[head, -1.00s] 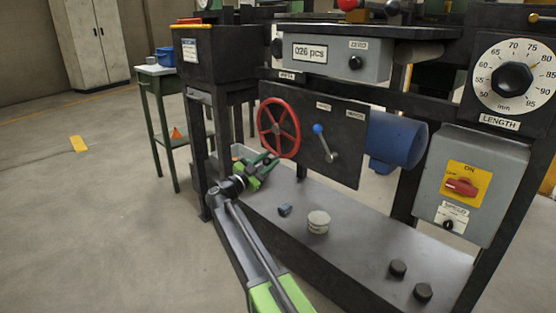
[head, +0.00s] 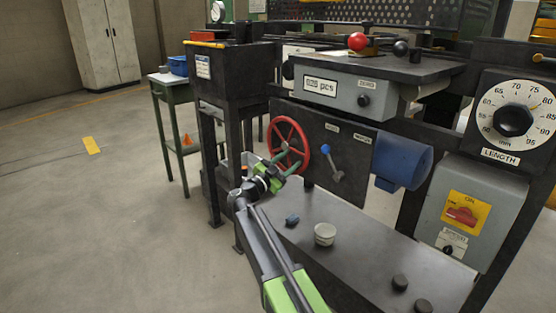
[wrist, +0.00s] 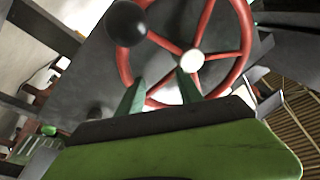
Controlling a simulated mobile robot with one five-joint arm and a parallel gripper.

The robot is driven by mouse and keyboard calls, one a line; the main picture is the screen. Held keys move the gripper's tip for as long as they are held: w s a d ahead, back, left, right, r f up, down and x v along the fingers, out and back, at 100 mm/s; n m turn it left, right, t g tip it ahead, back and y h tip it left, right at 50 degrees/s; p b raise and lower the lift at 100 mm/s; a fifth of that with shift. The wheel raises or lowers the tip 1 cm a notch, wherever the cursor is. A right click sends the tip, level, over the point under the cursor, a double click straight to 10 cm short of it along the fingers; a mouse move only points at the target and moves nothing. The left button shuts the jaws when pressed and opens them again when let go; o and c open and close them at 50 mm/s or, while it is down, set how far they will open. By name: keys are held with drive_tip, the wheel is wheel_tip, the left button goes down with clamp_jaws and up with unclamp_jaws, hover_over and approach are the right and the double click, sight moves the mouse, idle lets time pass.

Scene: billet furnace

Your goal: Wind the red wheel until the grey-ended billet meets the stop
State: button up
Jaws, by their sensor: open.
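The red wheel (head: 307,145) stands on the dark front panel of the machine in the head view. In the wrist view the red wheel (wrist: 191,62) fills the upper middle, with a pale hub, red spokes and a black knob (wrist: 127,22) at its upper left. My gripper (head: 291,156) is open in front of the wheel's lower part. Its two green fingers (wrist: 160,88) point at the lower left of the wheel, apart from each other, with nothing seen held between them. I cannot tell whether they touch the wheel. I cannot make out the grey-ended billet or the stop.
A blue-tipped lever (head: 331,162) and a blue motor (head: 402,160) are right of the wheel. The floor at left is clear.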

sight(306, 154)
drive_tip(key=d+r, duration=0.1)
drive_tip(key=s+d+r+p, duration=0.1)
drive_tip(key=d, duration=0.1)
drive_tip(key=s+d+r+p, duration=0.1)
drive_tip(key=d, duration=0.1)
drive_tip(key=shift+s+r, duration=0.1)
drive_tip(key=c, duration=0.5)
drive_tip(key=shift+d, duration=0.45)
drive_tip(key=shift+o, duration=0.3)
drive_tip(key=a, duration=0.2)
drive_tip(key=shift+w+a, duration=0.2)
drive_tip(key=shift+a, duration=0.2)
drive_tip(key=shift+s+a+f+t+y, duration=0.25)
drive_tip(key=shift+s+a+t+y, duration=0.05)
drive_tip(key=shift+a+y, duration=0.1)
drive_tip(key=o, duration=0.4)
drive_tip(key=shift+s+a, duration=0.25)
drive_tip(key=shift+s, duration=0.05)
drive_tip(key=shift+o, duration=0.2)
drive_tip(key=r+b+v, duration=0.1)
drive_tip(key=b+v, duration=0.1)
drive_tip(key=v, duration=1.6)
drive_tip(key=shift+s+r+n, duration=0.25)
drive_tip(key=shift+s+n, duration=0.05)
drive_tip(key=shift+s, duration=0.1)
drive_tip(key=shift+a, duration=0.15)
